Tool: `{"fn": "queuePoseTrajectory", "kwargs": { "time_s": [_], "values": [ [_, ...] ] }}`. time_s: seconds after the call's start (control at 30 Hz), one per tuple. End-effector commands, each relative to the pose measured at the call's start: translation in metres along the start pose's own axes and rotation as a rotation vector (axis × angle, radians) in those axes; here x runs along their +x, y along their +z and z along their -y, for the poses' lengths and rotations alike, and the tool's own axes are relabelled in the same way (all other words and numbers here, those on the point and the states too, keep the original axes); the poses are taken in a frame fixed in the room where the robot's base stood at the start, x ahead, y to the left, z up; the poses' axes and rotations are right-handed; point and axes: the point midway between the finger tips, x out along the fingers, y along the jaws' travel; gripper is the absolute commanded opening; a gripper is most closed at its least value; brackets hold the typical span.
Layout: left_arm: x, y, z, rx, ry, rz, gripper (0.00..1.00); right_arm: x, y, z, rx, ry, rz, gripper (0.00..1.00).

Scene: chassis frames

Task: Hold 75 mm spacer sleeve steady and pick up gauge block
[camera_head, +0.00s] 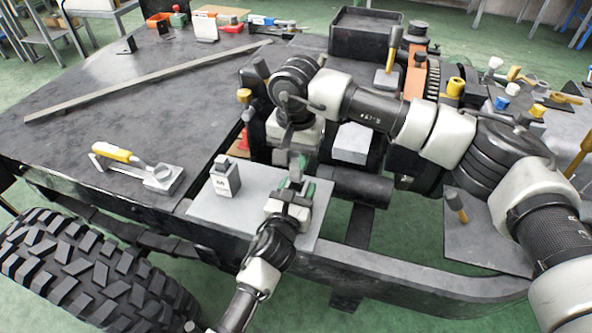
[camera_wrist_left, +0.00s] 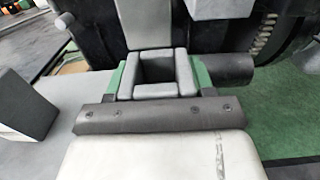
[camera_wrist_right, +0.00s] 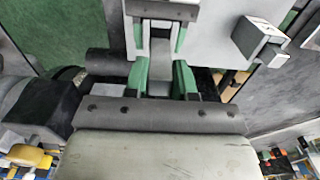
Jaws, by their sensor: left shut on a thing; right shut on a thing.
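My left gripper (camera_head: 291,187) reaches in low over the grey plate (camera_head: 255,218). In the left wrist view its green fingers are shut on the spacer sleeve (camera_wrist_left: 157,89), a grey hollow square seen open at the top. My right gripper (camera_head: 297,160) comes down from above, very close to the left one. In the right wrist view its green fingers are shut on a narrow grey piece, apparently the gauge block (camera_wrist_right: 160,80), in line with the left fingers.
A block marked 50 (camera_head: 226,178) stands on the plate just left of my grippers. A yellow-handled tool (camera_head: 130,160) lies on the dark tabletop (camera_head: 130,105). A long bar (camera_head: 150,80) crosses that table. Dark machinery and a black bin (camera_head: 366,38) stand behind.

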Motion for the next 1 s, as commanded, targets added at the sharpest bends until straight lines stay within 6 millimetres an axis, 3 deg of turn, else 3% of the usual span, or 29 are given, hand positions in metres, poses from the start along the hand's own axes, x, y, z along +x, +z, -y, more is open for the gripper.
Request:
{"fn": "queuePoseTrajectory", "kwargs": {
  "time_s": [0.2, 0.57, 0.6, 0.77, 0.8, 1.0],
  "values": [
    [0.000, 0.000, 0.000, 0.000, 0.000, -0.001, 0.26, -0.037, 0.000, 0.000, 0.001, 0.000, -0.002, 0.00],
    [0.000, 0.000, 0.000, 0.000, 0.000, 0.000, 0.26, -0.047, 0.000, 0.000, 0.001, 0.001, 0.000, 0.00],
    [0.000, 0.000, 0.000, 0.000, 0.000, 0.000, 0.55, -0.047, 0.000, 0.000, 0.001, 0.000, 0.000, 0.00],
    [0.000, 0.000, 0.000, 0.000, 0.000, 0.000, 0.79, -0.046, 0.000, 0.000, 0.001, 0.000, 0.000, 0.00],
    [0.000, 0.000, 0.000, 0.000, 0.000, 0.000, 0.83, -0.046, 0.000, 0.000, 0.001, 0.000, 0.000, 0.00],
    [0.000, 0.000, 0.000, 0.000, 0.000, 0.000, 0.83, -0.046, 0.000, 0.000, 0.001, 0.000, 0.001, 0.00]
  ]
}}
